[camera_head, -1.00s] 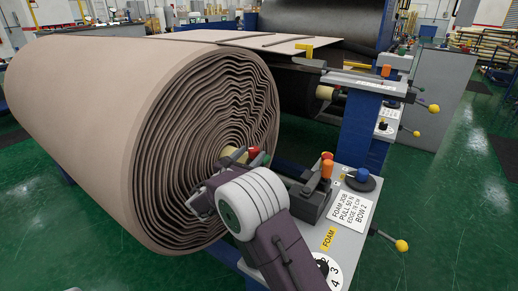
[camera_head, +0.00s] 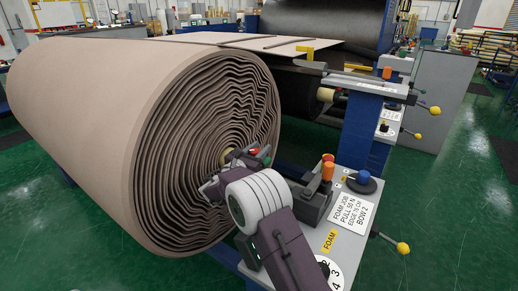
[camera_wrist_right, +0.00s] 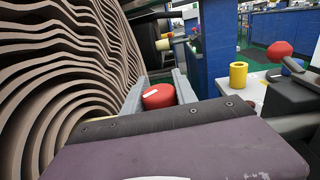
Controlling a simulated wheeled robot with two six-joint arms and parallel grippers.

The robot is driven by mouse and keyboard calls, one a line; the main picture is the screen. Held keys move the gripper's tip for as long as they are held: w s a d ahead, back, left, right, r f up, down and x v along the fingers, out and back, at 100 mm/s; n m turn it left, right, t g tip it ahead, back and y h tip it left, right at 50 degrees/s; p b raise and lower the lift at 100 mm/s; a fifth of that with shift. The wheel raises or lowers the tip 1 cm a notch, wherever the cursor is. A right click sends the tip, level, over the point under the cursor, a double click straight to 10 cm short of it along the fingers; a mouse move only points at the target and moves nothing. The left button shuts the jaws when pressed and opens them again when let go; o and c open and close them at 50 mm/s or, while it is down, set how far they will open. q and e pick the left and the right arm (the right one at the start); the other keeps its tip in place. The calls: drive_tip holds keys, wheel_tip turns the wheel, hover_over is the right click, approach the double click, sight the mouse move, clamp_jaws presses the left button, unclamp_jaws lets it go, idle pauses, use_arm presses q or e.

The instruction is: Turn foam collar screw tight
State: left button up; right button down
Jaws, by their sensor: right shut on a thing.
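The foam roll (camera_head: 165,165), a big tan roll with wavy layered edges, fills the left of the head view. The red collar screw knob (camera_head: 254,151) sits beside the collar, partly covered by my right gripper (camera_head: 257,156). In the right wrist view the red knob (camera_wrist_right: 158,97), with a white mark on top, is between the grey fingers of my right gripper (camera_wrist_right: 158,92), which is shut on it. The screw's shank is hidden. My left gripper is not in view.
A grey stand top (camera_head: 320,230) with an orange-topped post (camera_head: 327,170), a blue knob (camera_head: 363,176) and a yellow-ended lever (camera_head: 402,247) is right of my arm. A dark roll (camera_head: 300,90) lies behind. Green floor is open at right.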

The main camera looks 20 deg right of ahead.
drive_tip(key=m+g+p, duration=0.1)
drive_tip(key=m+g+h+p, duration=0.1)
drive_tip(key=g+h+p, duration=0.1)
drive_tip(key=g+p, duration=0.1)
drive_tip(key=shift+s+d+r+m, duration=0.15)
drive_tip(key=shift+s+r+m, duration=0.15)
drive_tip(key=shift+r+m, duration=0.1)
drive_tip(key=shift+s+d+f+m+g+h+p, duration=0.15)
drive_tip(key=shift+m+g+p, duration=0.15)
drive_tip(key=shift+g, duration=0.2)
drive_tip(key=shift+s+a+f+m+g+h+p, duration=0.1)
drive_tip(key=shift+f+m+g+h+p, duration=0.05)
drive_tip(key=shift+m+g, duration=0.3)
drive_tip(key=c, duration=1)
unclamp_jaws()
drive_tip(key=shift+o, duration=0.2)
drive_tip(key=s+d+r+p, duration=0.1)
drive_tip(key=s+d+r, duration=0.5)
drive_tip(key=s+r, duration=0.4)
drive_tip(key=shift+r, duration=0.45)
